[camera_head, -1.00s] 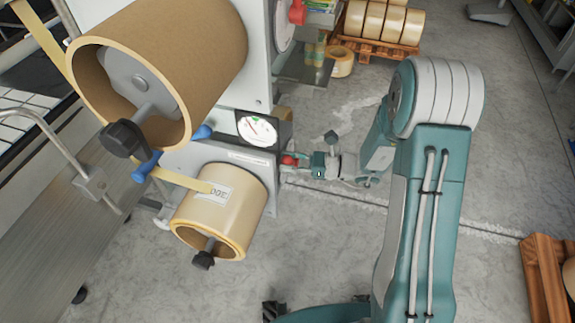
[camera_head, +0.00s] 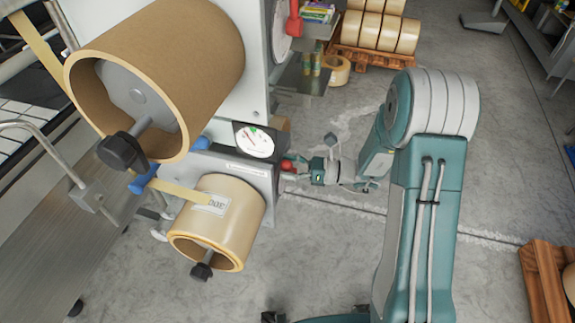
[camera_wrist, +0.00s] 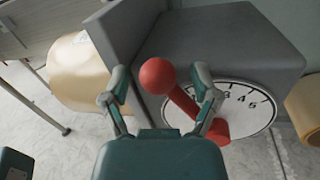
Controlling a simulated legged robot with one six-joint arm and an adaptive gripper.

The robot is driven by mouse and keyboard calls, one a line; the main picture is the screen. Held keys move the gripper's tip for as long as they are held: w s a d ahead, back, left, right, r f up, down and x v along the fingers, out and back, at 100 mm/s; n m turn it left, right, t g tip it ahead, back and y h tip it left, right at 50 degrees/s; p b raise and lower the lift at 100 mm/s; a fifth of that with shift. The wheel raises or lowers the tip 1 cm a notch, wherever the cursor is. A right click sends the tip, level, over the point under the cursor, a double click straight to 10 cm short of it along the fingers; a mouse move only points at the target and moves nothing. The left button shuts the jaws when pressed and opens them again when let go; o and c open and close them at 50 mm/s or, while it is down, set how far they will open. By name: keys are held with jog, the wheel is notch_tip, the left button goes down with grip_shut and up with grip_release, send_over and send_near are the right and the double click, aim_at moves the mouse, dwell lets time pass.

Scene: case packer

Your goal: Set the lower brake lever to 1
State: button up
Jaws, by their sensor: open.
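The lower brake lever (camera_wrist: 184,101) is red, with a round ball knob, and stands in front of a white numbered dial (camera_wrist: 240,108).
A round gauge (camera_head: 254,141) sits on the housing above the lower tape roll (camera_head: 220,225). A larger roll (camera_head: 175,70) and an upper red lever (camera_head: 295,22) are above. A pallet of rolls (camera_head: 375,58) stands behind.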

jog(key=s+d, duration=0.1)
jog(key=d, duration=1.1)
jog(key=shift+s+f, duration=0.4)
jog(key=shift+a, duration=0.1)
jog(key=s+a+r+n+g+h, duration=0.5)
jog(key=s+r+n+h, duration=0.35)
jog(key=s+n, duration=0.25)
jog(key=s+d+r+n+t+h, duration=0.5)
jog(key=s+r+n+t+h, duration=0.2)
jog(key=n+h, duration=0.3)
jog(key=shift+s+r+n+t, duration=0.3)
jog(key=shift+s+r, duration=0.15)
jog(key=shift+s, duration=0.25)
